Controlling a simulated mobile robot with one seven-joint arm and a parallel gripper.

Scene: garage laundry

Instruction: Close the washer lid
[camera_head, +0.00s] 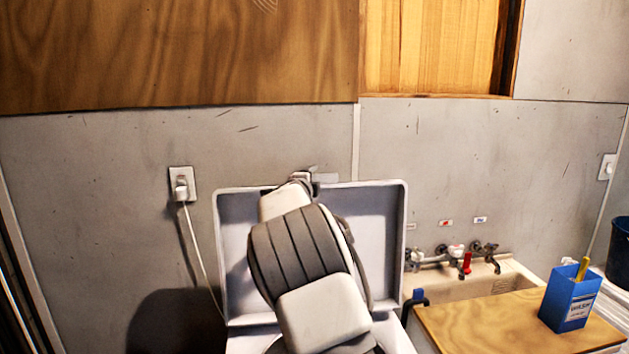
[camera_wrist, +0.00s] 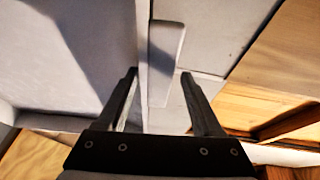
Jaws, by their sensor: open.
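The white washer lid (camera_head: 388,240) stands open and upright against the grey wall, its recessed inner face towards me. In the wrist view the lid (camera_wrist: 60,60) fills the left side, and its rim runs between my fingers. A pale tab (camera_wrist: 166,55) shows at the rim, also between the fingers. My gripper (camera_head: 312,182) is at the lid's top edge; in the wrist view its two dark fingers (camera_wrist: 159,78) are spread apart, one on each side of the rim. I cannot tell whether they touch it. My arm hides the middle of the lid and most of the washer's top.
A sink (camera_head: 480,288) with taps (camera_head: 450,252) is right of the washer. A blue wash box (camera_head: 570,298) stands on a wooden board (camera_head: 490,325) there. A wooden cabinet (camera_head: 180,50) hangs above. A plugged-in cord (camera_head: 200,255) runs down left of the lid.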

